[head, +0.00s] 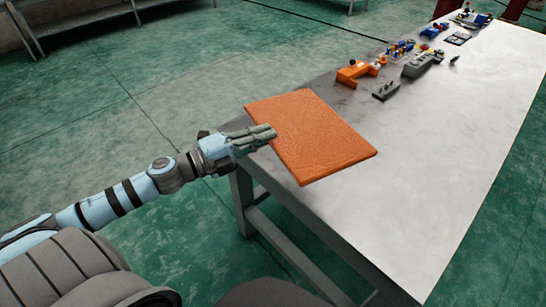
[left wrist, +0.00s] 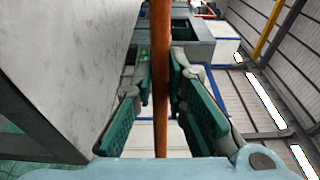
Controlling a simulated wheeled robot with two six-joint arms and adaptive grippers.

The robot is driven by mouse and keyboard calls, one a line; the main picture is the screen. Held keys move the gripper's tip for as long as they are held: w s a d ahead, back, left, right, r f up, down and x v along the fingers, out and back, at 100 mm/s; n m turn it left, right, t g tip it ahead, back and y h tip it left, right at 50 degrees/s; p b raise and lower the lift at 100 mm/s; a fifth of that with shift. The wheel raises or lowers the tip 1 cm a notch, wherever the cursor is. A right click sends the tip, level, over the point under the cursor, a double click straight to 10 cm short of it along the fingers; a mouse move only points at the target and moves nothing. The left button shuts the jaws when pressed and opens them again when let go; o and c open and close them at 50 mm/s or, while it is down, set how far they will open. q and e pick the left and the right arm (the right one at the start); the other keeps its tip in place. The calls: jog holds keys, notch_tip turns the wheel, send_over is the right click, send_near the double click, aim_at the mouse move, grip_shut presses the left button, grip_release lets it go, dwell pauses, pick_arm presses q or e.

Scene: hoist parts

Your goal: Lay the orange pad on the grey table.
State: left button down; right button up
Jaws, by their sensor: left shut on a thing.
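The orange pad (head: 315,138) is a flat rectangular slab. In the head view it lies level over the near left part of the grey table (head: 420,190), its left corner reaching past the table's edge. My left gripper (head: 268,134) is shut on the pad's left edge. In the left wrist view the pad (left wrist: 160,80) shows edge-on between the two green-padded fingers (left wrist: 161,100). The table top (left wrist: 60,60) runs beside it with a gap near the fingers; whether the far end touches the table I cannot tell. My right gripper is not in view.
Along the table's far left edge stand an orange part (head: 352,73), a dark grey piece (head: 386,90), a grey block (head: 418,65) and several small coloured parts. The near and right table surface is bare. A metal rack (head: 85,14) stands behind on the green floor.

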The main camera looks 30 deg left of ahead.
pick_arm(q)
jog(key=w+a+f+n+t+y, duration=0.25)
jog(key=w+a+y, duration=0.2)
jog(key=a, duration=0.35)
notch_tip(320, 180, down, 19)
jog(key=b, duration=1.1)
jog(key=shift+s+n+g+b, duration=0.35)
jog(key=shift+s+g, duration=0.05)
jog(key=shift+g, duration=0.05)
jog(key=c, duration=1.6)
grip_release()
jog(key=shift+f, duration=0.1)
